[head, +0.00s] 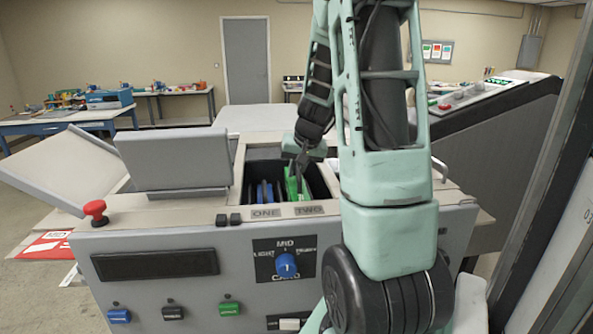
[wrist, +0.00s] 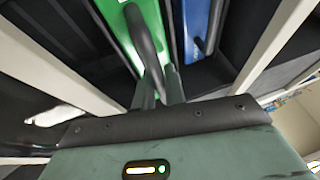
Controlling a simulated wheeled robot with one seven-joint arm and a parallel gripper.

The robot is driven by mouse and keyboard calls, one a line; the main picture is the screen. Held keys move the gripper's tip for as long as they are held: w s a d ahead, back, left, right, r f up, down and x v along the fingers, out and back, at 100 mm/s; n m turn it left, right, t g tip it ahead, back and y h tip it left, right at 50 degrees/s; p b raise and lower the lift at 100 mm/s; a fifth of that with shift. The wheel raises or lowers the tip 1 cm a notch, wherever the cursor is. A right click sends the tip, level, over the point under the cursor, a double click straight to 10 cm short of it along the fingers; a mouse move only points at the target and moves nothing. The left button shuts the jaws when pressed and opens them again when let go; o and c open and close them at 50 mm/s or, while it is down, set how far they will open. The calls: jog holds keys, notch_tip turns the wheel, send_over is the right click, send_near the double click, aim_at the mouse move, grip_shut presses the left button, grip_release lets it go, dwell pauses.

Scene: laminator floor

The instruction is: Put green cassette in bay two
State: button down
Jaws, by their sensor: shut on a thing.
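The green cassette (head: 292,187) is upright in the dark opening of the machine, behind the label TWO (head: 310,210). In the wrist view the green cassette (wrist: 122,30) runs up from my fingers (wrist: 150,60). A blue cassette (head: 265,192) stands to its left, behind the label ONE (head: 265,212); in the wrist view the blue cassette (wrist: 196,25) lies to the right of the green one, apart from it. The bottom of the green cassette is hidden, so I cannot tell whether it rests on the bay floor.
A raised grey lid (head: 175,160) stands left of the opening. Pale rims border the opening closely. My arm hides part of the right side.

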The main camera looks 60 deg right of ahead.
aim_at(296, 188)
jog(key=shift+f+b, duration=2.15)
jog(key=shift+f, duration=0.05)
jog(key=shift+f+b, duration=0.75)
jog(key=shift+b, duration=0.05)
jog(key=c, duration=1.4)
grip_release()
jog(key=shift+o, duration=0.2)
jog(key=v, duration=1.7)
jog(key=shift+r, duration=0.15)
jog(key=shift+s, duration=0.15)
